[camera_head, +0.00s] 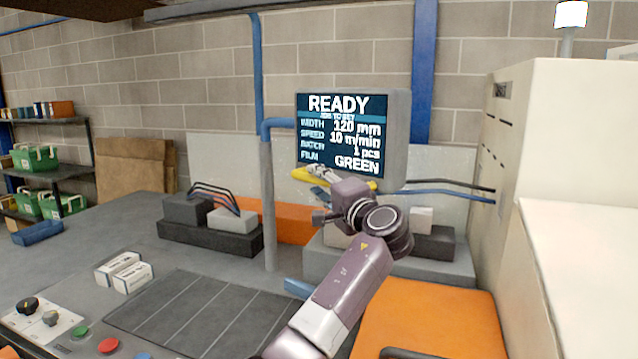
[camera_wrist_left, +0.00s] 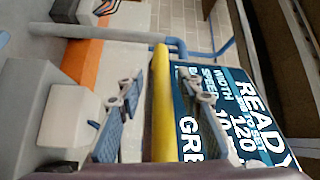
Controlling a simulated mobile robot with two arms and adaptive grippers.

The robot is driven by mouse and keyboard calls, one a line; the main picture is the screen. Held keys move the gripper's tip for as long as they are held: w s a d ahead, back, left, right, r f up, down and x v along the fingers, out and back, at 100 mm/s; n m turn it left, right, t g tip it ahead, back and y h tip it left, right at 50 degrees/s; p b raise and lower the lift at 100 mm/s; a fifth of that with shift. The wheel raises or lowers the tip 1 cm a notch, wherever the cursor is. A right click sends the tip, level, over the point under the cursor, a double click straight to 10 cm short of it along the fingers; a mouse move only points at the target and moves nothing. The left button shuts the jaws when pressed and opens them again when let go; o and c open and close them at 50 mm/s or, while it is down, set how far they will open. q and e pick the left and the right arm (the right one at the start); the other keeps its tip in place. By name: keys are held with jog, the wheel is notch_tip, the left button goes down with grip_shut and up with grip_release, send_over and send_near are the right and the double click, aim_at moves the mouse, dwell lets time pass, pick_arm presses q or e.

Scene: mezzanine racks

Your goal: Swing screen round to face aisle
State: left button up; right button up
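The screen (camera_head: 345,132) is a grey box on a blue and grey post (camera_head: 268,190). Its dark blue face shows READY and points mostly toward my head camera. A yellow handle bar (camera_head: 302,174) runs along its lower edge. In the left wrist view the yellow bar (camera_wrist_left: 161,110) lies between the fingers of my left gripper (camera_wrist_left: 165,92), beside the screen face (camera_wrist_left: 240,120). The fingers are apart, with gaps visible on both sides of the bar. My left gripper also shows at the bar in the head view (camera_head: 319,184), where my wrist partly hides it. My right gripper is not in view.
A large cream cabinet (camera_head: 545,160) stands close on the right. Behind the screen are a pale panel (camera_head: 225,165) and cables. Grey blocks (camera_head: 210,238), white boxes (camera_head: 124,272) and control buttons (camera_head: 108,345) are on the bench. An orange cover (camera_head: 430,320) is in front.

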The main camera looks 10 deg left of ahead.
pick_arm(q)
jog(key=v, duration=1.2)
jog(key=shift+r, duration=0.1)
